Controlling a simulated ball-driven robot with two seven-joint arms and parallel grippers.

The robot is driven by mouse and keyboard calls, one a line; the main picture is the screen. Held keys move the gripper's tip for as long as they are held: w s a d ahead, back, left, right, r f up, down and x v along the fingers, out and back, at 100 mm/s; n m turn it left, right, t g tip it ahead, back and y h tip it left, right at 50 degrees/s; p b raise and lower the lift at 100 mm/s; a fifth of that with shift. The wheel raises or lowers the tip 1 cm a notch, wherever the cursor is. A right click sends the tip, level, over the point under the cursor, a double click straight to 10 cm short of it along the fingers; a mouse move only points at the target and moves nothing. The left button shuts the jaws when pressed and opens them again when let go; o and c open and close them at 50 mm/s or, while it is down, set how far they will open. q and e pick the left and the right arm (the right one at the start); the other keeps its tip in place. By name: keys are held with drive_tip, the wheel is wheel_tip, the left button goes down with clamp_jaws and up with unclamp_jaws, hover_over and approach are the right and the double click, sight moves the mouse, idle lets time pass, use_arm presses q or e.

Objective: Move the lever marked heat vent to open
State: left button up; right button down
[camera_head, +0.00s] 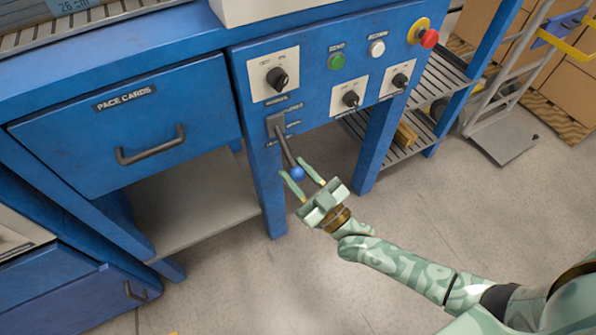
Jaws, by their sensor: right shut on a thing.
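A lever with a dark curved stem and a blue ball knob (297,173) comes out of a grey slot plate (276,124) on the blue control panel (305,65). The stem slants down and toward the right, with the knob at its lower end. Small labels sit around the plate, too small to read. My right gripper (303,180) reaches in from the lower right, and its two pale green fingers close on the blue knob, one on each side. My left gripper is not in the view.
Above the lever are a rotary knob (277,79), a green button (336,61), a white button (377,48) and a red stop button (429,38). Two more rotary knobs sit to the right. A drawer (127,125) marked "PACE CARDS" is at the left. The floor below is clear.

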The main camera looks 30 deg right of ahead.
drive_tip(key=shift+f, duration=0.1)
drive_tip(key=c, duration=1.1)
unclamp_jaws()
drive_tip(key=shift+w, duration=0.1)
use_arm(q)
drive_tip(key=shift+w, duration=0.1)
use_arm(e)
drive_tip(key=shift+s+d+f, duration=0.1)
drive_tip(key=shift+s, duration=0.3)
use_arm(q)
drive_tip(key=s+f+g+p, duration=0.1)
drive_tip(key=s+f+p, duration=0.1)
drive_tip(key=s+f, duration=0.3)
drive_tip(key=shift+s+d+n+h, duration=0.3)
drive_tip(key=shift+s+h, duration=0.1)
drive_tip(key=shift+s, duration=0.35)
use_arm(e)
drive_tip(key=v, duration=1.5)
drive_tip(key=shift+s+d, duration=0.15)
drive_tip(key=shift+s, duration=0.1)
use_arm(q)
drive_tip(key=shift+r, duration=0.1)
use_arm(e)
drive_tip(key=shift+f, duration=0.1)
